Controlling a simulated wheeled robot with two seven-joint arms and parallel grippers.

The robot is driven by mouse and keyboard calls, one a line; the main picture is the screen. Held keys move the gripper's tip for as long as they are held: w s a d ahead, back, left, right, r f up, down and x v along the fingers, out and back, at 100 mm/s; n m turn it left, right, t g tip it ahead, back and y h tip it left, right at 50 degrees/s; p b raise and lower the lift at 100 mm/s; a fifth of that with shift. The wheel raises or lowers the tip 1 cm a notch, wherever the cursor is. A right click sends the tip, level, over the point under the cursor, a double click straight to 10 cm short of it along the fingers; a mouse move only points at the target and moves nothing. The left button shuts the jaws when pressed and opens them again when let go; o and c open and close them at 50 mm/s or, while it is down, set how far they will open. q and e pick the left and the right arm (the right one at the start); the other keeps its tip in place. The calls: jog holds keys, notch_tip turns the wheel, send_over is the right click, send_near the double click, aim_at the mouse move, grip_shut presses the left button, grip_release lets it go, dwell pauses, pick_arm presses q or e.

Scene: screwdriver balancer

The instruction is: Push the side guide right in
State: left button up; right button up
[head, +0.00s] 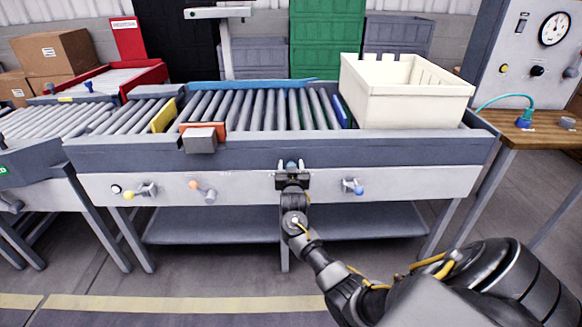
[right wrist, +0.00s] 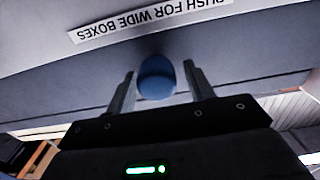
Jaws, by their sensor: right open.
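My right gripper (head: 291,168) is open at the front panel of the roller conveyor, with its fingers pointing at the panel. A round blue knob (right wrist: 157,77) sits between its two fingers in the right wrist view, with a small gap on each side. A white label (right wrist: 150,20) reading "PUSH FOR WIDE BOXES" shows upside down beside the knob. In the head view the knob (head: 291,164) is mostly hidden by the gripper. A blue rail (head: 245,84) runs along the far side of the rollers; I cannot tell whether it is the side guide. My left gripper is out of view.
A cream crate (head: 410,105) stands on the conveyor's right end. The front panel (head: 245,188) carries other handles: yellow (head: 129,195), orange (head: 194,185) and blue-tipped (head: 359,190). An orange-and-grey block (head: 200,138) juts from the front edge. The middle rollers (head: 260,108) are bare.

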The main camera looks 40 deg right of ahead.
jog(key=shift+s+a+f, duration=0.1)
jog(key=shift+s+a, duration=0.05)
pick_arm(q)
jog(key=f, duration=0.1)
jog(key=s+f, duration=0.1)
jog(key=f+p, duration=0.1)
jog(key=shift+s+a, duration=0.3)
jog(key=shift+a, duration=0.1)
pick_arm(e)
jog(key=v, duration=1)
jog(key=shift+s+a, duration=0.15)
